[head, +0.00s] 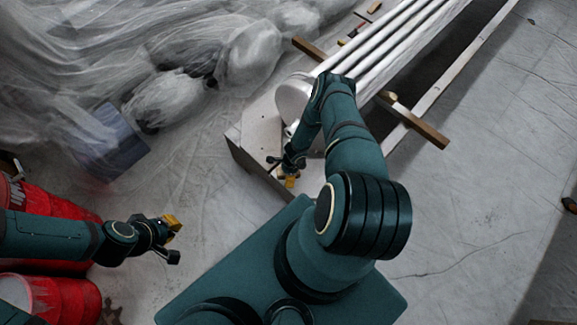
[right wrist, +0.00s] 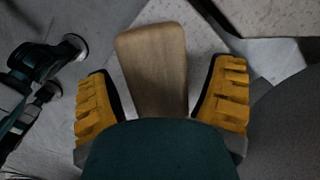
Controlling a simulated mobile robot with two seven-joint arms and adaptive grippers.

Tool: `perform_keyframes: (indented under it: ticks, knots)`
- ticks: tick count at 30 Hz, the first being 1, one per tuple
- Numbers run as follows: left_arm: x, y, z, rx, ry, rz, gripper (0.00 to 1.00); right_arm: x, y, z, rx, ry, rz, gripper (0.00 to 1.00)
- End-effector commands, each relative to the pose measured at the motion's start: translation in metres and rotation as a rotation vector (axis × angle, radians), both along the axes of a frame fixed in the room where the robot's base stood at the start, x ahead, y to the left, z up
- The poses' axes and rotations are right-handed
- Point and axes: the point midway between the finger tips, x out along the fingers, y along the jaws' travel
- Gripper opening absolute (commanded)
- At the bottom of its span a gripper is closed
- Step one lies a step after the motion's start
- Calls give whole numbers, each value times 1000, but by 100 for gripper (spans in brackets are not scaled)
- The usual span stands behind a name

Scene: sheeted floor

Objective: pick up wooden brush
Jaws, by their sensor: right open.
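The wooden brush (right wrist: 152,65) shows in the right wrist view as a flat, light-brown wooden piece with a rounded far end. It lies between the two yellow-padded fingers of my right gripper (right wrist: 162,100), with a gap on each side. Its near part is hidden behind the gripper body. In the head view my right gripper (head: 283,172) is low over the end of a pale box-like surface (head: 262,132); I cannot make out the brush there. My left gripper (head: 174,240) is open and empty, above the floor beside red barrels.
Red barrels (head: 75,205) stand at the left. Long white pipes (head: 395,40) and a wooden beam (head: 425,130) lie at the upper right. Plastic-sheeted objects (head: 180,60) and a blue-grey box (head: 112,145) fill the upper left.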

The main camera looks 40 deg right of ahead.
Motion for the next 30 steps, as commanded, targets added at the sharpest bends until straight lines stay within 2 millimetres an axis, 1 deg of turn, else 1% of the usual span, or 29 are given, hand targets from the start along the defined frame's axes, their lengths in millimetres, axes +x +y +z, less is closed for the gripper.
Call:
perform_keyframes:
  ticks: [13, 23, 24, 25, 26, 27, 29, 30]
  knots:
    - [0, 0, -6, 0, 0, 0, 0, 0, 0, -5, 0, 0, -1, 83]
    - [0, 0, -7, 0, 0, 0, 0, 0, 0, -5, 0, 0, -1, 83]
    - [0, 0, -7, 0, 0, 0, 0, 0, 0, -5, 0, 0, 0, 79]
    - [0, 0, -7, 0, 0, 0, 0, 0, 0, -5, 0, 0, 0, 68]
    - [0, 0, -7, 0, 0, 0, 0, 0, 0, -5, 0, 0, 0, 58]
    - [0, 0, -7, 0, 0, 0, 0, 0, 0, -5, 0, 0, 0, 44]
    - [0, 0, -7, 0, 0, 0, 0, 0, 0, -5, 0, 0, 0, 23]
    - [0, 0, -7, 0, 0, 0, 0, 0, 0, -5, 0, 0, 0, 9]
